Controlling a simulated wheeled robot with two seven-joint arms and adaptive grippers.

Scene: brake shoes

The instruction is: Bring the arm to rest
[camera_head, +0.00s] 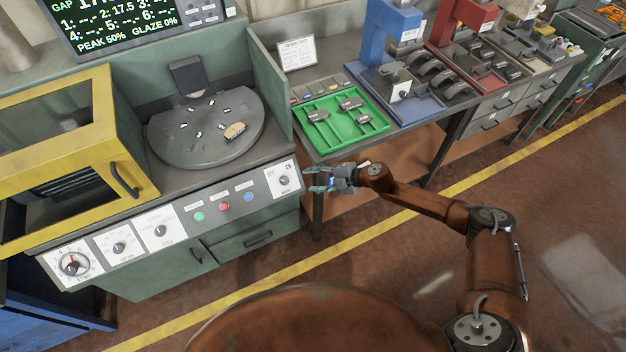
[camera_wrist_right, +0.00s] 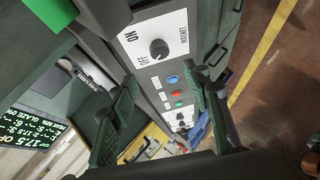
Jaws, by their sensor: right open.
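My right gripper (camera_head: 320,180) is in front of the right end of the green machine's control panel in the head view, with its arm coming in from the lower right. In the right wrist view the two fingers of this gripper (camera_wrist_right: 160,110) stand well apart with nothing between them. The OFF/ON knob (camera_head: 284,180) is close to the fingertips, and it also shows in the right wrist view (camera_wrist_right: 159,49). I cannot tell whether a finger touches the panel. My left gripper is not in view.
A round grey plate (camera_head: 200,150) with small pieces and a tan block (camera_head: 235,131) lies in the machine. A yellow-framed door (camera_head: 100,110) stands at left. A green tray (camera_head: 345,145) with metal parts, a blue press (camera_head: 390,40) and a red press (camera_head: 462,25) stand on the bench. Open floor is at right.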

